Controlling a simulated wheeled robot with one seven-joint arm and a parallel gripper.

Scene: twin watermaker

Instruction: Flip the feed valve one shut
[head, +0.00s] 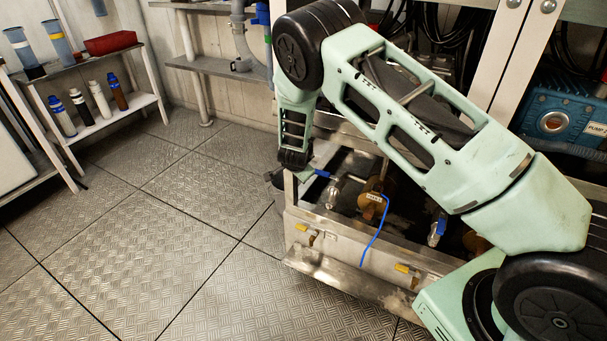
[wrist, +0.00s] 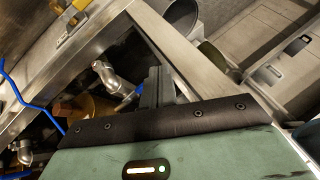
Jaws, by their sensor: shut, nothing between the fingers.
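A valve with a silver body (head: 333,192) and a blue lever (head: 324,174) sits inside the left end of the metal-framed skid. I cannot read a label that marks it as feed valve one. In the wrist view the silver valve body (wrist: 110,78) and its blue lever (wrist: 128,102) are just left of my gripper (wrist: 157,82). My gripper is shut and empty, its dark fingers close beside the lever. I cannot tell whether they touch it. In the head view my gripper (head: 291,160) is at the skid's left corner, its fingertips mostly hidden.
A second blue-handled valve (head: 437,230) is further right in the skid. A blue tube (head: 376,232) hangs over the front rail, which has yellow latches (head: 404,268). A blue pump (head: 560,115) stands at right. Shelves (head: 110,125) with bottles stand at left; the floor between is clear.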

